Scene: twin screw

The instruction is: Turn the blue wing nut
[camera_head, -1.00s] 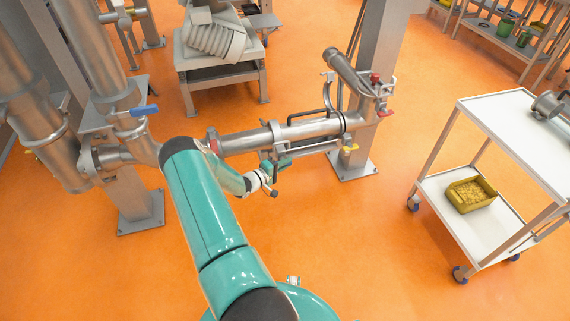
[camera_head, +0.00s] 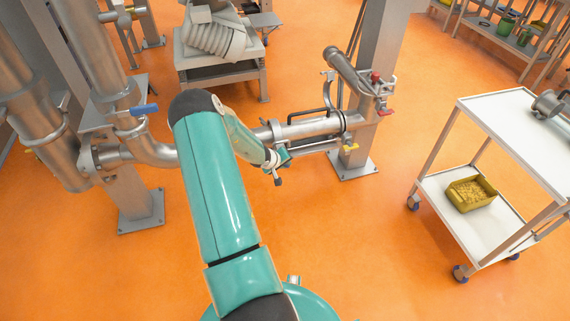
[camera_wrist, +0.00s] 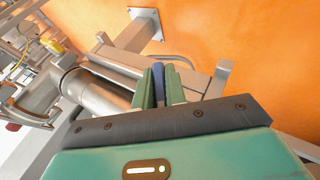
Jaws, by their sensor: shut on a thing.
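The blue wing nut (camera_wrist: 158,74) shows as a narrow blue piece in the wrist view, between the two green fingers of my gripper (camera_wrist: 160,88). The fingers are shut on it, one on each side. Most of the nut is hidden by the fingers. In the head view my gripper (camera_head: 284,154) is at the near side of the horizontal steel pipe (camera_head: 312,128); the nut cannot be made out there. The pipe lies to the left of the fingers in the wrist view (camera_wrist: 98,94).
A blue-handled valve (camera_head: 145,109) is on the left pipework. A yellow handle (camera_head: 350,147) and a red handle (camera_head: 385,112) sit at the pipe's right end by a steel column. A white trolley (camera_head: 500,125) with a yellow bin (camera_head: 470,194) stands right. Orange floor is open in front.

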